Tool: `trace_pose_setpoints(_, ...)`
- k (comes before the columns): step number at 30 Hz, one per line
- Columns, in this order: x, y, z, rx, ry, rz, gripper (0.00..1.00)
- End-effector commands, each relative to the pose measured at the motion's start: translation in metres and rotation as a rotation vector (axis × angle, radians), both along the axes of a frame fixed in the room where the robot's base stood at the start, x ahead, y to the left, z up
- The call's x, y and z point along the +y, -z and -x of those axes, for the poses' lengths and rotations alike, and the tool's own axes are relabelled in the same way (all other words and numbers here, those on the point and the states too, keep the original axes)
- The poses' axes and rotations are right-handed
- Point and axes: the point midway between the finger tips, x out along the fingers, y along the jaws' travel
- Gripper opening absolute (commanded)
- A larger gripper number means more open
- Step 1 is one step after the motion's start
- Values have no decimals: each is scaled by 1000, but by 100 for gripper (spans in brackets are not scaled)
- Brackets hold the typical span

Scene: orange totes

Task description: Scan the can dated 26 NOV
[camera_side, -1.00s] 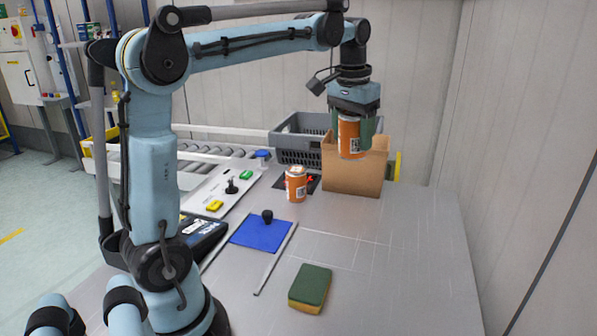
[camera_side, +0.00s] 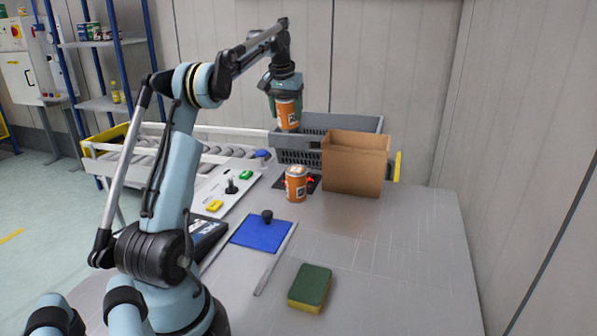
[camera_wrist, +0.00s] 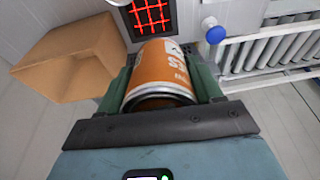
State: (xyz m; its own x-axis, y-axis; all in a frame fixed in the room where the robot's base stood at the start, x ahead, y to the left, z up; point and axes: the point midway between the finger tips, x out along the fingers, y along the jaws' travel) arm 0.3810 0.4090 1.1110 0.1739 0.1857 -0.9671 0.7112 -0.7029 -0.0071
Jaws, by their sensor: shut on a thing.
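My gripper (camera_side: 288,100) is shut on an orange can (camera_side: 289,115) with a white label and holds it upright in the air, in front of the grey crate. In the wrist view the same can (camera_wrist: 163,75) sits between the two green fingers, and its printed date cannot be read. A second orange can (camera_side: 296,184) stands on the table, beside a dark scanner plate (camera_side: 313,184) with a red glow. In the wrist view the scanner window (camera_wrist: 152,14) shows a red grid beyond the held can.
A cardboard box (camera_side: 352,170) stands right of the scanner, with a grey crate (camera_side: 300,157) behind. A roller conveyor (camera_side: 205,157) lies at the left. A blue pad (camera_side: 262,232) and a sponge (camera_side: 310,287) lie nearer. The table's right side is clear.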

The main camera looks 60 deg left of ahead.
Motion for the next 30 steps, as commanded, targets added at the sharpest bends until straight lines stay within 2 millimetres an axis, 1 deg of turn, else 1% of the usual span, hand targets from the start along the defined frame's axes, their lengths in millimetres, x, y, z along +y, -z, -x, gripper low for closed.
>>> trace_pose_setpoints(4, -1, 19, 0, -4, 0, -5, 21)
trace_pose_setpoints(8, -1, 43, 1, -10, 1, -12, 21)
trace_pose_setpoints(9, -1, 53, 0, -12, 1, -14, 21)
trace_pose_setpoints(12, -1, 75, 0, -18, 1, -20, 21)
trace_pose_setpoints(15, -1, 94, 0, -23, 1, -25, 21)
trace_pose_setpoints(18, -1, 108, 0, -26, 1, -29, 21)
trace_pose_setpoints(30, -1, 138, 0, -29, 1, -32, 21)
